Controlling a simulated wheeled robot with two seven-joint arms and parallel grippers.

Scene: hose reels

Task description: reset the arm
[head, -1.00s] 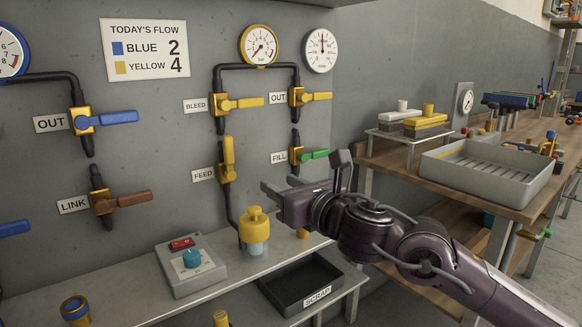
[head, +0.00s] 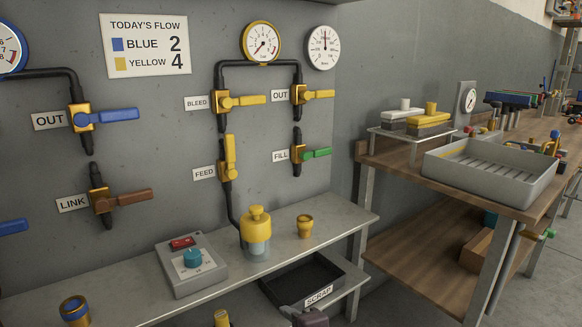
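My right arm is almost out of the head view. Only a small dark purple piece of it (head: 310,317) shows at the bottom edge, in front of the scrap tray. Its fingertips cannot be made out. My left gripper is not in view. On the wall panel the yellow feed valve (head: 229,158) has its handle upright. The green fill handle (head: 315,153) and the yellow bleed (head: 248,100) and out (head: 318,94) handles lie sideways. The yellow-capped jar (head: 256,232) stands on the grey shelf under the feed hose.
A black scrap tray (head: 319,296) is below. A grey tray (head: 485,187) stands on the wooden bench at right. The space before the panel is clear.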

